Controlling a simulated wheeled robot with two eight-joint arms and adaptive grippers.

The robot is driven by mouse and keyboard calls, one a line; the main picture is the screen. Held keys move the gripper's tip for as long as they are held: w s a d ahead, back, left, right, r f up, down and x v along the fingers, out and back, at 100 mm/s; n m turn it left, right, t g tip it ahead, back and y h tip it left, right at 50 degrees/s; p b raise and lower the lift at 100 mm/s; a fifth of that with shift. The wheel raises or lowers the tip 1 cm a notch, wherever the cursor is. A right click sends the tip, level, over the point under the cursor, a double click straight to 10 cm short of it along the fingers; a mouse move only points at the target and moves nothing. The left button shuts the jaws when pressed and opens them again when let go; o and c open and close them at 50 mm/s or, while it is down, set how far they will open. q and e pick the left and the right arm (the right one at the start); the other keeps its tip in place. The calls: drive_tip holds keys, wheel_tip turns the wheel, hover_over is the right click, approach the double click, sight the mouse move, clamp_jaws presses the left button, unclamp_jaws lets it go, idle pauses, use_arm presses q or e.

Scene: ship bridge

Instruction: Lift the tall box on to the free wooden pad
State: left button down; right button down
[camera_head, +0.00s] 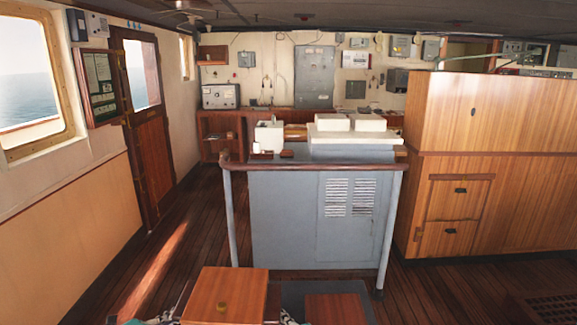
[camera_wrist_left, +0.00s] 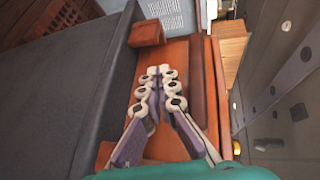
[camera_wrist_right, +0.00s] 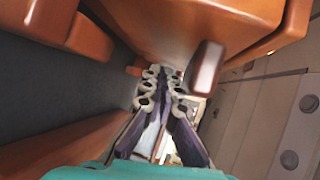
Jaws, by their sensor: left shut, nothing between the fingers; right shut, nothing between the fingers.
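My right gripper (camera_head: 288,317) shows partly at the box's right side. In the right wrist view it is shut and empty (camera_wrist_right: 163,75), close to a wooden side with a protruding handle (camera_wrist_right: 207,68). My left gripper (camera_head: 163,317) shows partly left of the box. In the left wrist view it is shut and empty (camera_wrist_left: 158,73) in front of orange wood; contact is unclear.
A grey console (camera_head: 310,215) with a wooden rail stands just beyond the box and pad. A wooden cabinet (camera_head: 485,165) is at the right. Open plank floor (camera_head: 150,265) lies at the left. The box's lower part is cut off in the head view.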

sight(275, 298)
use_arm(q)
drive_tip(key=shift+r, duration=0.75)
drive_tip(key=shift+r, duration=0.15)
use_arm(e)
drive_tip(key=shift+r, duration=0.3)
